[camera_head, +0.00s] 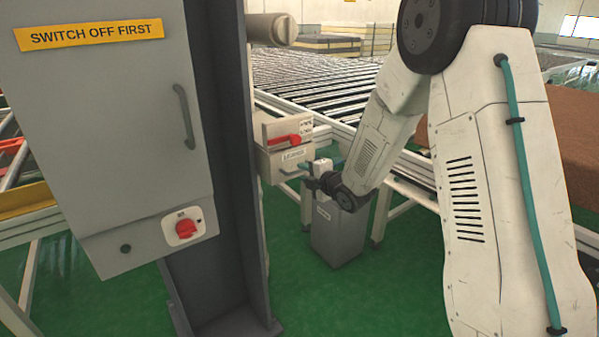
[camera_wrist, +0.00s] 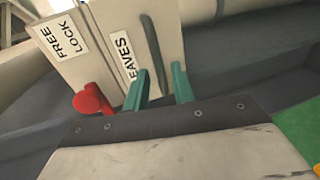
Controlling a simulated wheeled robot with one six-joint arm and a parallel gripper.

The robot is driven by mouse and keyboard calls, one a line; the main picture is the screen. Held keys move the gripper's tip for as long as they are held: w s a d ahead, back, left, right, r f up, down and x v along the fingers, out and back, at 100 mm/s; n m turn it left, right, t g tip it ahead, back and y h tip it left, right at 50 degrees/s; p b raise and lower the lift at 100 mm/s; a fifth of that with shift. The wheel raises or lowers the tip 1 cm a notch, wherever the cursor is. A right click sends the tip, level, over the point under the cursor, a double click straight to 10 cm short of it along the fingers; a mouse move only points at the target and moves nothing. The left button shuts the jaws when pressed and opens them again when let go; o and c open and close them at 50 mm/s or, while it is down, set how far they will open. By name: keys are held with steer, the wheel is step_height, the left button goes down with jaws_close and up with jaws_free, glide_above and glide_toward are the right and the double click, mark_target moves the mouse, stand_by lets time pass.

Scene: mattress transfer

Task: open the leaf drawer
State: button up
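The leaf drawer (camera_head: 272,165) is the lower part of a small cream box beside the conveyor, and it looks shut. Its front, labelled "LEAVES" (camera_wrist: 125,55), also shows in the wrist view. A dark bar handle (camera_wrist: 151,45) stands out on that front. A red lever (camera_head: 284,140) sits above the drawer; its red knob (camera_wrist: 92,100) is left of my fingers in the wrist view. My gripper (camera_wrist: 162,82) is open, its two teal fingers apart on either side of the handle's near end. I see no firm contact. In the head view my wrist hides part of the gripper.
A "FREE / LOCK" label (camera_wrist: 63,40) is beside the lever. A grey bin (camera_head: 338,238) stands on the green floor below. A grey cabinet (camera_head: 100,110) and dark post (camera_head: 225,200) stand close at left. The roller conveyor (camera_head: 320,85) runs behind.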

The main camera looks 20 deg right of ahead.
mark_target(301, 171)
steer(key=shift+x, duration=1.5)
jaws_close()
steer(key=shift+s, duration=0.1)
